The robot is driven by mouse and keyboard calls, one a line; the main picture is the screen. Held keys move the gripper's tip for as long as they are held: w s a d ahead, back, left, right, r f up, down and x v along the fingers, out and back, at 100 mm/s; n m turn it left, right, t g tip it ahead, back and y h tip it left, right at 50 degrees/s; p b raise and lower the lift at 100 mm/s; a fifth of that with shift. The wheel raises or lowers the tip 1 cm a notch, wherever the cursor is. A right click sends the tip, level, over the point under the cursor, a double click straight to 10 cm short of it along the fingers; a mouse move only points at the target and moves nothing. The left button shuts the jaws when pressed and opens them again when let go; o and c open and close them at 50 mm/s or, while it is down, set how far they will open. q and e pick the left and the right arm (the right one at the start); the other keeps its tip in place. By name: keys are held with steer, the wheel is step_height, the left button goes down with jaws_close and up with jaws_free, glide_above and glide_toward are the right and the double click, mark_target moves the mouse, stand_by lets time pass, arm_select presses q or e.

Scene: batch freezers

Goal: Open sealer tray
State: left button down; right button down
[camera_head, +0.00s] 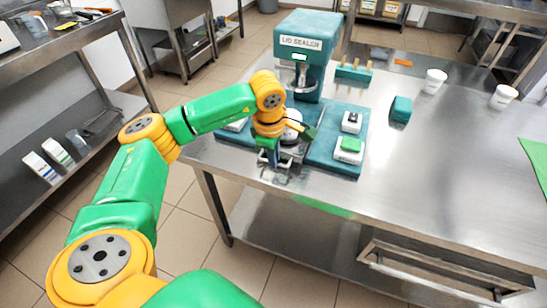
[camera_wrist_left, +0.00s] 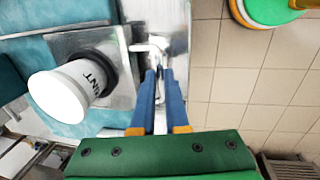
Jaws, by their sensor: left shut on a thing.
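The teal lid sealer (camera_head: 306,48), labelled "LID SEALER", stands at the back of the steel table on a teal base (camera_head: 325,166). Its metal tray (camera_wrist_left: 118,98) carries a black ring (camera_wrist_left: 101,66) with a white cup (camera_wrist_left: 62,92) in it, marked "MINT". My left gripper (camera_wrist_left: 157,75) is at the front of the sealer, shut on the tray's pale handle (camera_wrist_left: 150,46). In the head view my left gripper (camera_head: 276,168) and wrist hide much of the tray and cup. How far out the tray is, I cannot tell. My right gripper is out of view.
Two white cups (camera_head: 434,81) (camera_head: 503,97), a teal block (camera_head: 400,109) and a rack (camera_head: 353,73) stand on the steel table (camera_head: 440,160). Two button boxes (camera_head: 348,148) (camera_head: 351,121) sit right of the tray. The table's right middle is clear.

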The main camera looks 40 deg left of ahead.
arm_select(q)
steer(key=shift+w, duration=0.3)
steer(key=c, duration=0.9)
jaws_free()
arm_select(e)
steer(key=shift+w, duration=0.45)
arm_select(q)
steer(key=r, duration=0.2)
steer(key=s+r, duration=0.1)
steer(key=r, duration=0.4)
steer(key=shift+s+d, duration=0.1)
steer(key=shift+s, duration=0.05)
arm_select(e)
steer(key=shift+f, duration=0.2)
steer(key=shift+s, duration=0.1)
